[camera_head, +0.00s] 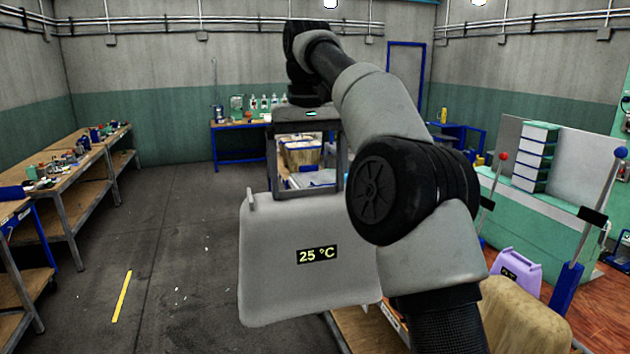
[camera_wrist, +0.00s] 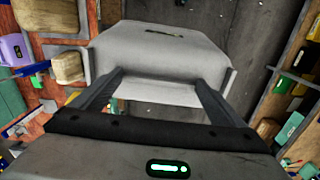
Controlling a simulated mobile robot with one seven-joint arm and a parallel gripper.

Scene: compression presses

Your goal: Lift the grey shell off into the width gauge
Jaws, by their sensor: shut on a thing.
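The grey shell (camera_head: 295,275) is a box-like cover with a display reading 25 °C on its front. It hangs in the air from my gripper (camera_head: 308,190), whose two fingers are shut on its upper part. In the wrist view the shell (camera_wrist: 160,60) lies between the fingertips of my gripper (camera_wrist: 155,82), tilted in the picture. My arm hides part of its right side in the head view. I cannot make out the width gauge in either view.
A purple shell (camera_head: 516,268) and a tan block (camera_head: 525,315) are at the right, by a green press (camera_head: 540,225) with upright levers. Workbenches (camera_head: 75,175) with small items line the left. The grey floor (camera_head: 180,250) between is open.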

